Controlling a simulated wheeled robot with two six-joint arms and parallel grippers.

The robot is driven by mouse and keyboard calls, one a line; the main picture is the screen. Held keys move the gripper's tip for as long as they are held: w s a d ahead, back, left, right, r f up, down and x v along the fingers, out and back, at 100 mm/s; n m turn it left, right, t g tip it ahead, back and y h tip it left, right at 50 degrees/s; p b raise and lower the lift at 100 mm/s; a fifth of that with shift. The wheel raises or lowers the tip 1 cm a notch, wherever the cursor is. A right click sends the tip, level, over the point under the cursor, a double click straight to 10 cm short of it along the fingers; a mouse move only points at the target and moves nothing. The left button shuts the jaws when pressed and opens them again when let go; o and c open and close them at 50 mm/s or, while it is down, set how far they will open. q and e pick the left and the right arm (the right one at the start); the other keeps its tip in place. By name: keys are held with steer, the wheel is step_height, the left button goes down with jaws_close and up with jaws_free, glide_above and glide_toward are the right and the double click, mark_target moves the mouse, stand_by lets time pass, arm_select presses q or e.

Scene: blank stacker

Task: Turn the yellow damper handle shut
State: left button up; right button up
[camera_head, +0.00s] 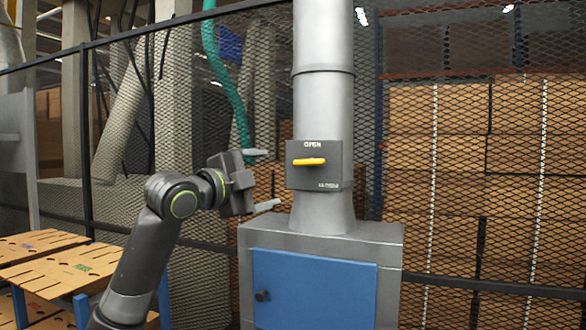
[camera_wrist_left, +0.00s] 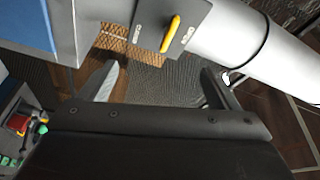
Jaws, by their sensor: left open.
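The yellow damper handle (camera_head: 309,161) lies horizontal on a dark grey plate (camera_head: 331,177) fixed to the front of the grey duct (camera_head: 322,105). The plate reads "OPEN" above the handle; smaller lettering at its lower right is too small to read surely. My left gripper (camera_head: 262,179) is open and empty, to the left of the plate, its two fingers spread one above the other and pointing right. In the left wrist view the handle (camera_wrist_left: 170,34) shows beyond the fingers (camera_wrist_left: 162,82), apart from them. My right gripper is in neither view.
A grey cabinet (camera_head: 264,236) with a blue door (camera_head: 314,288) and dark knob (camera_head: 262,296) stands under the duct. Wire mesh fencing (camera_head: 460,150) runs behind. Slotted cardboard panels (camera_head: 75,267) lie at the lower left. A control box with a red button (camera_wrist_left: 17,124) shows in the wrist view.

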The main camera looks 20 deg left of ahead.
arm_select(q)
steer(key=shift+o, duration=0.9)
steer(key=d+f+n, duration=0.1)
steer(key=n, duration=0.1)
steer(key=d+f+n+t+y, duration=0.1)
steer(key=n, duration=0.1)
steer(key=d+f+n+t+y, duration=0.1)
steer(key=n, duration=0.2)
steer(key=shift+w+d, duration=0.1)
steer(key=shift+w, duration=0.25)
steer(key=n+t+y+p, duration=0.35)
steer(key=n+p, duration=0.35)
steer(key=n, duration=0.5)
glide_toward(308, 164)
steer(key=shift+g+y, duration=0.25)
steer(key=x, duration=0.7)
steer(key=shift+w+d+r, duration=0.1)
steer(key=shift+r, duration=0.25)
steer(key=shift+w+r, duration=0.15)
steer(key=shift+w, duration=0.4)
